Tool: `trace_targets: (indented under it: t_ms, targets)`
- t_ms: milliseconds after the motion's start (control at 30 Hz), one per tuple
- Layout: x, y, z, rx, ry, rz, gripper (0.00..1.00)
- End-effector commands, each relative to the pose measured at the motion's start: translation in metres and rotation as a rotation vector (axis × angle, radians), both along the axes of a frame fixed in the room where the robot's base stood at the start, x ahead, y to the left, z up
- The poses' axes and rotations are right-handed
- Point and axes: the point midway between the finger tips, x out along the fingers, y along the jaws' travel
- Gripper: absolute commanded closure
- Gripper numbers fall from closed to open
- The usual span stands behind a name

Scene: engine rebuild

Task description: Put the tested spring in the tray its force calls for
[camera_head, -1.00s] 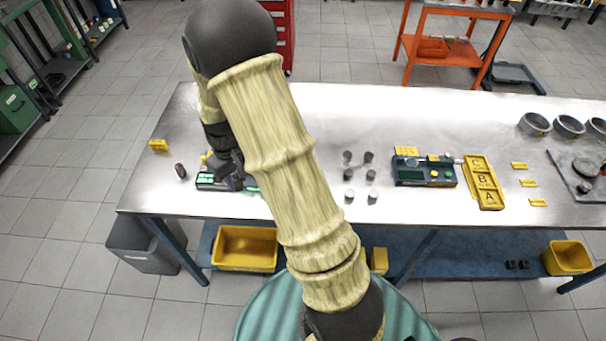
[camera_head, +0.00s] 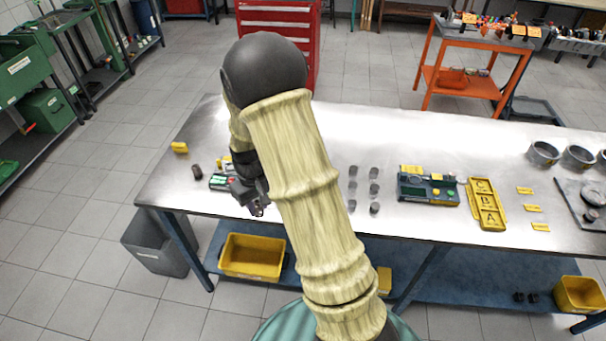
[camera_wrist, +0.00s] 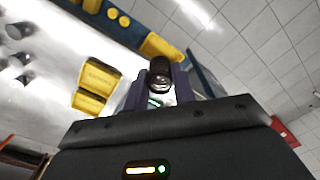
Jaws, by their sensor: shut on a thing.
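My gripper (camera_head: 258,210) is near the table's front edge, left of my arm's links. In the wrist view my gripper (camera_wrist: 160,90) is shut on a small dark cylindrical piece, likely the spring (camera_wrist: 160,72), held end-on between the fingers. The spring cannot be made out in the head view. The yellow tray (camera_head: 486,207) with compartments C, B and A, from back to front, lies far to the right on the table. A device with a lit green display (camera_head: 221,182) is just left of my gripper, partly hidden by it.
Small grey cylinders (camera_head: 375,188) stand in two columns mid-table. A dark brown cylinder (camera_head: 196,171) and yellow tag (camera_head: 180,148) are at left. Yellow tags (camera_head: 533,208) lie right of the tray.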

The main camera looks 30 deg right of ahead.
Motion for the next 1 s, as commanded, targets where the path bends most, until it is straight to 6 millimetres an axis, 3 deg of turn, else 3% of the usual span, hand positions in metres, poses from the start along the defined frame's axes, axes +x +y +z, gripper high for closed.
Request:
trace_targets:
  t_ms: [367,700,1000]
  targets:
    - [0.004,0.002,-0.057,0.008,0.005,-0.083,0.96]
    - [-0.001,0.0,-0.137,-0.002,0.003,-0.209,0.96]
    - [-0.001,-0.001,-0.144,-0.004,0.0,-0.222,0.96]
